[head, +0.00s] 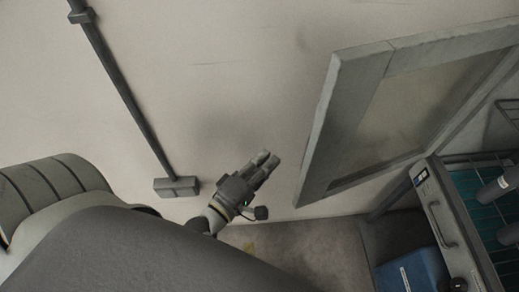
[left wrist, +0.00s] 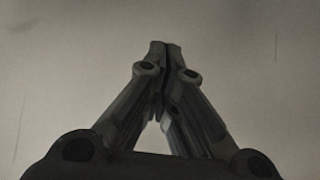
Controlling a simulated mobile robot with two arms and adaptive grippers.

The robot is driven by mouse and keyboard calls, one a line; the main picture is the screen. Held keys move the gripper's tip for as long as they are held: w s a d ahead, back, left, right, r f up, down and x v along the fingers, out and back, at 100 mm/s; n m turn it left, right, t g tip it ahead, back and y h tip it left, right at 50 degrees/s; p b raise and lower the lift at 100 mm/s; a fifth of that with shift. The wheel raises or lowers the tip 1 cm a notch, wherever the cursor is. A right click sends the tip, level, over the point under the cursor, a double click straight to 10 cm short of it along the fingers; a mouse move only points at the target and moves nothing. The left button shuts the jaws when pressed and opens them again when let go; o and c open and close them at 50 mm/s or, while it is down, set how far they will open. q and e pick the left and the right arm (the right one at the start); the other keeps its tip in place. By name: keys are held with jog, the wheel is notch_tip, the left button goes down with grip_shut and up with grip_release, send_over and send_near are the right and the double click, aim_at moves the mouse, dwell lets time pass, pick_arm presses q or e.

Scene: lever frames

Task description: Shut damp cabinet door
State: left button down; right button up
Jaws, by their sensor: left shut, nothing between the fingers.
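The cabinet door (head: 357,120) is a grey-framed panel with a cloudy pane, standing open at the upper right of the head view. The cabinet (head: 455,215) is at the right edge, with its inside partly showing and the rest cut off. My left gripper (head: 266,161) is to the left of the door's free edge, with a gap between them. Its fingers are shut with nothing between them. In the left wrist view the fingertips (left wrist: 165,45) meet in front of a plain pale surface. My right gripper is not in view.
A pale wall (head: 240,60) fills the background. A dark pipe (head: 125,95) runs down it to a small box (head: 177,187) left of my gripper. A blue box (head: 412,272) is at the lower right. Bare floor (head: 300,250) shows below the door.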

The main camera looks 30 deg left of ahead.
pick_arm(q)
jog(key=shift+w+d+p, duration=0.45)
jog(key=shift+w+d, duration=0.4)
jog(key=shift+d, duration=0.25)
jog(key=shift+w+d+p, duration=0.4)
jog(key=shift+w+d, duration=0.4)
jog(key=shift+d, duration=0.25)
jog(key=shift+s, duration=0.1)
